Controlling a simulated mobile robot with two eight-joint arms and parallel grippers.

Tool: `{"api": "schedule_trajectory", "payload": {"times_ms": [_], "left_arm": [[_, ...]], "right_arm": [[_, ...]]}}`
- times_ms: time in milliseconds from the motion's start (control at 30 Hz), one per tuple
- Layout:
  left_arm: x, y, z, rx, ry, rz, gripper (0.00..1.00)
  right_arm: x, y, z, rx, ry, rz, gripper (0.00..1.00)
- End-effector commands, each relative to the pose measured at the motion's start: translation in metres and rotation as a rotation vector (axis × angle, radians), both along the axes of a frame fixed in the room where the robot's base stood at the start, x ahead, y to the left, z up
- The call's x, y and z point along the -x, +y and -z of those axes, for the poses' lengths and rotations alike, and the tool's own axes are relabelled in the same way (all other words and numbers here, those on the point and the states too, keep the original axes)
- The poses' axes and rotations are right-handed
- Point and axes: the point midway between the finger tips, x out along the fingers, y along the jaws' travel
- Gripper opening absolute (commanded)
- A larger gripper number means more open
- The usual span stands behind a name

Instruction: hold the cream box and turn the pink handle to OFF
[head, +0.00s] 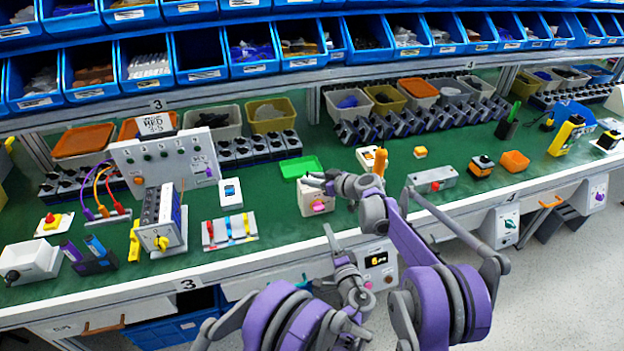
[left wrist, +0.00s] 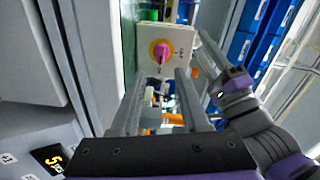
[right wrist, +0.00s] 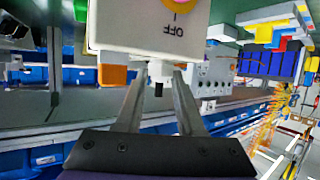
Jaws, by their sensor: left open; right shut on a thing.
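The cream box (head: 305,203) stands near the bench's front edge, with its pink handle (head: 319,206) facing front. In the left wrist view the pink handle (left wrist: 160,50) sits on a yellow disc, with OFF lettering to the right on the box (left wrist: 180,38). The handle's exact pointing is hard to tell. My right gripper (head: 314,180) is shut on the box at its upper side; the right wrist view shows its fingers at the box's edge (right wrist: 125,42). My left gripper (head: 328,233) is open and empty, in front of and below the handle, apart from it.
A green tray (head: 300,167) lies behind the box. A board with colored strips (head: 229,230) lies left, and a grey box with a red button (head: 433,180) lies right. A panel with a lit display (head: 377,262) is below the bench edge.

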Motion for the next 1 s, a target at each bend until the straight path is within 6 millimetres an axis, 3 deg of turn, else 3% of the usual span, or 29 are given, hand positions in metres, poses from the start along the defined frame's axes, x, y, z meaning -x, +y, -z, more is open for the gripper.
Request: {"api": "schedule_trajectory", "payload": {"times_ms": [133,367,800,1000], "left_arm": [[0.001,-0.003,0.001,-0.139,0.024,-0.013,0.45],[-0.009,0.001,0.001,-0.187,0.034,-0.020,0.45],[-0.066,0.020,0.001,-0.184,0.033,-0.019,0.45],[-0.081,0.024,0.001,-0.184,0.033,-0.018,0.45]], "right_arm": [[0.000,0.000,0.000,0.000,0.000,0.000,0.00],[0.000,0.000,0.000,0.000,0.000,0.001,0.00],[0.000,0.000,0.000,0.000,0.000,0.001,0.00],[0.000,0.000,0.000,0.000,0.000,0.001,0.00]]}}
